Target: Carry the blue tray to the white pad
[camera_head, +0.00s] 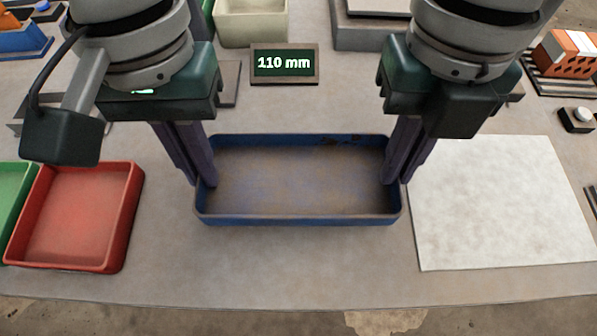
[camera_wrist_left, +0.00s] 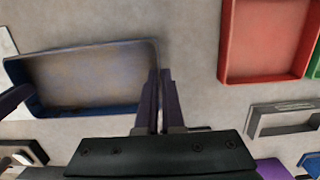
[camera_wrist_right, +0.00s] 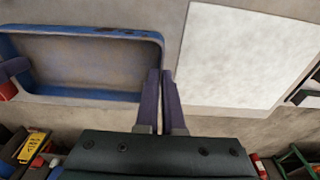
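The blue tray (camera_head: 300,219) is a shallow, empty rectangular tray with worn paint, level in the middle of the table. My left gripper (camera_head: 198,182) is shut on its left end wall, with one finger inside and one outside. My right gripper (camera_head: 396,182) holds the right end wall the same way. Both wrist views show the fingers close together over the wall, at the left gripper (camera_wrist_left: 158,80) and the right gripper (camera_wrist_right: 162,78). I cannot tell whether the tray touches the table. The white pad (camera_head: 503,205) lies flat and bare to the right of the tray.
A red tray (camera_head: 80,215) and a green tray (camera_head: 14,195) stand at the left. A sign reading 110 mm (camera_head: 284,64) stands behind the blue tray. A perforated orange brick (camera_head: 568,55) is at the back right. The table's front edge is clear.

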